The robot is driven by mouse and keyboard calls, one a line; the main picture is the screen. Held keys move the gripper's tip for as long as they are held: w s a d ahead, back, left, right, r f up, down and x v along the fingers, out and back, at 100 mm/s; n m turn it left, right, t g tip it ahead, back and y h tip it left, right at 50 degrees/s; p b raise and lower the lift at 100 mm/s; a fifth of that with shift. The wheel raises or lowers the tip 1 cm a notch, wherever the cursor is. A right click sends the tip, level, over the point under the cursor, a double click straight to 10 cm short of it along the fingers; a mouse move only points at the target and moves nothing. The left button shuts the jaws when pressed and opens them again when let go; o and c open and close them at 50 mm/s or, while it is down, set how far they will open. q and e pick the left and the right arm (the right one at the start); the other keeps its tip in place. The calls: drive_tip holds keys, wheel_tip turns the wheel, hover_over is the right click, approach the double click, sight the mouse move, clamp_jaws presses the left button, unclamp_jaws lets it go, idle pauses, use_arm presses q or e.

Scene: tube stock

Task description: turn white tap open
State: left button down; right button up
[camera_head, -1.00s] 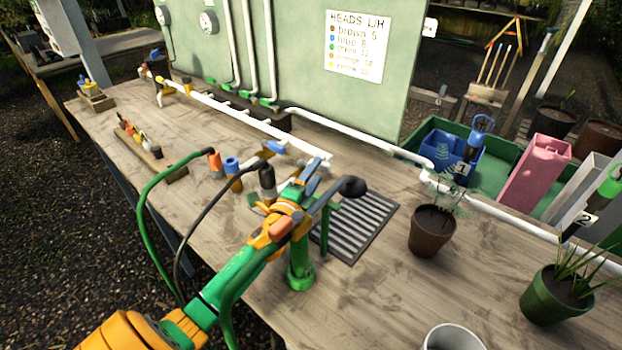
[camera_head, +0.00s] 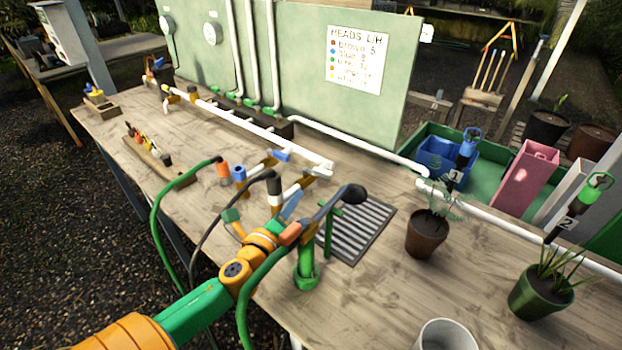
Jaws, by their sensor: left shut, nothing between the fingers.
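A white tap lever (camera_head: 318,170) appears at the near end of the white supply pipe, above an orange-brown fitting. I cannot clearly tell its turned position. A blue tap lever (camera_head: 281,155) sits just left of and behind it. My left gripper (camera_head: 291,206) is shut and empty, just in front of these taps and apart from the white lever. Its arm comes from the lower left, and the wrist hides part of the bench. My right gripper is not in view.
A watering wand with a black head (camera_head: 353,194) rests by a green stand (camera_head: 306,272), close right of my gripper. Hose connectors (camera_head: 239,176) stand to the left. A drain grate (camera_head: 360,232) and a brown pot (camera_head: 427,236) lie to the right.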

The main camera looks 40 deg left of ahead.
sight(322, 174)
use_arm(q)
drive_tip(key=f+m, duration=0.1)
drive_tip(key=m, duration=0.2)
drive_tip(key=s+m+b, duration=0.1)
drive_tip(key=m, duration=0.2)
drive_tip(key=s+d+f+m+b, duration=0.1)
drive_tip(key=m, duration=0.2)
drive_tip(key=shift+s+d+f, duration=0.1)
drive_tip(key=shift+s+f, duration=0.15)
drive_tip(key=shift+f, duration=0.1)
drive_tip(key=shift+s+d+m+h, duration=0.2)
drive_tip(key=shift+m+h, duration=0.1)
drive_tip(key=shift+m, duration=0.7)
drive_tip(key=shift+m+t, duration=0.3)
drive_tip(key=w, duration=0.4)
drive_tip(key=w+a, duration=0.1)
drive_tip(key=w, duration=0.3)
drive_tip(key=w+a, duration=0.1)
drive_tip(key=w, duration=0.4)
drive_tip(key=shift+w+a+r+p, duration=0.1)
drive_tip(key=shift+a+r+p, duration=0.1)
drive_tip(key=shift+p, duration=0.15)
